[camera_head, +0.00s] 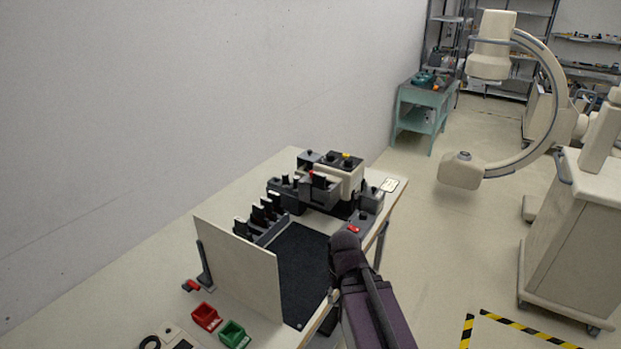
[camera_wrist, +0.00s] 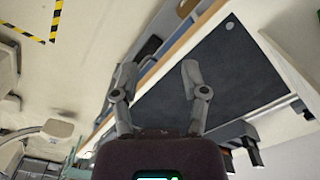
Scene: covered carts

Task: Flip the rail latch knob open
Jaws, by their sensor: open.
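My gripper (camera_wrist: 158,72) is open in the wrist view, with nothing between its two grey fingers. It is above the right edge of the table, by the dark mat (camera_wrist: 220,75). In the head view the dark end of my arm covers the right edge of the mat (camera_head: 300,262), and the fingers are hidden. A small red knob (camera_head: 353,229) sits on a grey block just beyond my arm. A red-ended dark piece (camera_head: 191,285) lies left of the upright panel. I cannot tell for certain which is the rail latch knob, or its position.
A beige upright panel (camera_head: 238,265) stands left of the mat. A dark and beige device (camera_head: 335,180) stands at the far end of the table. A red bin (camera_head: 207,317) and a green bin (camera_head: 234,335) are in front. Open floor lies to the right.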

